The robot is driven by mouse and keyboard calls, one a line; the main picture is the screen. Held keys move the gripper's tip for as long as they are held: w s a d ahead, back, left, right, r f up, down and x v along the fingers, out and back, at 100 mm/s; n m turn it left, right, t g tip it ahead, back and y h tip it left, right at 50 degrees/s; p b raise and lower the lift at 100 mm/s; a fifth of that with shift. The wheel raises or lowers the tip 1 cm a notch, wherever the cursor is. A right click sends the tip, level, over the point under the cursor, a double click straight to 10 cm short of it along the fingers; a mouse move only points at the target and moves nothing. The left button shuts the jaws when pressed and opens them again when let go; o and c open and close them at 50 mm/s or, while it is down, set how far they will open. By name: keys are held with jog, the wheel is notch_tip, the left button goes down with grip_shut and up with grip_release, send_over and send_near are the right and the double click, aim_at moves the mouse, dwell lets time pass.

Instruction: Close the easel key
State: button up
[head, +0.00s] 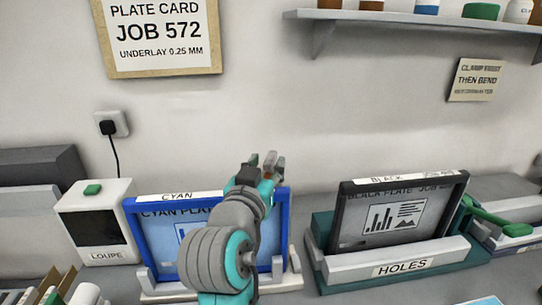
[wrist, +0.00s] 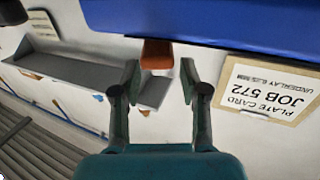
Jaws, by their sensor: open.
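An orange-brown tab (wrist: 157,53), likely the easel key, shows in the wrist view at the edge of the blue frame (wrist: 200,20). In the head view the blue frame (head: 131,232) holds the cyan plate, and a small orange patch shows between my fingers. My gripper (wrist: 160,76) is open, with the tab just ahead, between the lines of its two fingertips. I cannot tell whether they touch it. In the head view my gripper (head: 266,164) is above the frame's top right, and my arm hides part of the plate.
A dark-framed black plate (head: 400,215) stands at right in a holder marked HOLES (head: 395,263), with a green lever (head: 500,222) beside it. A loupe box (head: 95,225) stands left. A shelf (head: 420,22) and plate card (head: 160,35) are on the wall behind.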

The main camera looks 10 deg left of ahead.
aim_at(271, 156)
jog(key=shift+w+d, duration=0.15)
jog(key=shift+w, duration=1.8)
grip_shut()
